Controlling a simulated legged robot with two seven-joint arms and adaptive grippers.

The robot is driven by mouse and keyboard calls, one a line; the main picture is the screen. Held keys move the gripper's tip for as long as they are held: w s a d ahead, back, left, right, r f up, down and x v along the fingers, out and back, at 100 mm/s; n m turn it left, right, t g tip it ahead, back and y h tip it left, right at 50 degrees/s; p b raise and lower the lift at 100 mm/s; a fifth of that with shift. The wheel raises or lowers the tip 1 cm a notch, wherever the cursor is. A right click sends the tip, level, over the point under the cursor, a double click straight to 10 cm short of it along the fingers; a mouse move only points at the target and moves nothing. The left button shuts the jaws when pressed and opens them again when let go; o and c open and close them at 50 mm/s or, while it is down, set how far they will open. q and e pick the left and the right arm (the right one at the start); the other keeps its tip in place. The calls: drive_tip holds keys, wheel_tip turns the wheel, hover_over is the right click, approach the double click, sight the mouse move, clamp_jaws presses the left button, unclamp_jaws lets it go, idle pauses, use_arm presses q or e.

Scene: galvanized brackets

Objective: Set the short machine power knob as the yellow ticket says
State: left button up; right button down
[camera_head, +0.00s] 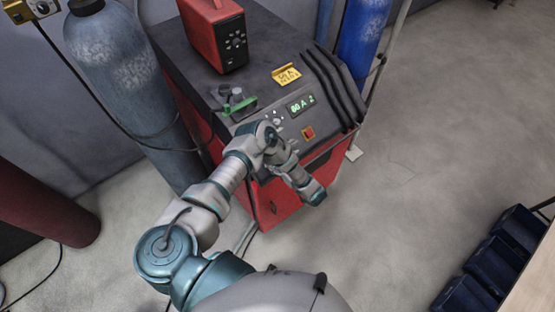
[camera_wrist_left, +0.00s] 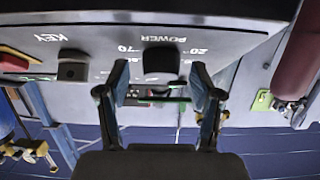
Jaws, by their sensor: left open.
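The red machine (camera_head: 275,200) has a sloped dark panel with a lit green display (camera_head: 301,104) that seems to read 60 A. The yellow ticket (camera_head: 286,75) lies above it; its first line looks like 60 A, the rest is too small. In the left wrist view, upside down, the dark power knob (camera_wrist_left: 161,61) sits under the label POWER, between 70 and 20. My left gripper (camera_wrist_left: 158,74) is open, its fingers apart on either side below the knob in the picture; contact cannot be told.
A dark key knob (camera_wrist_left: 72,66) and a red button (camera_wrist_left: 14,62) sit beside the power knob; the red button also shows in the head view (camera_head: 308,132). A red box (camera_head: 213,35) stands on top. Gas cylinders (camera_head: 115,85) flank the machine.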

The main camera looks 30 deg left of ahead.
use_arm(q)
drive_tip(key=v, duration=1.1)
drive_tip(key=shift+d, duration=0.35)
drive_tip(key=shift+a, duration=0.1)
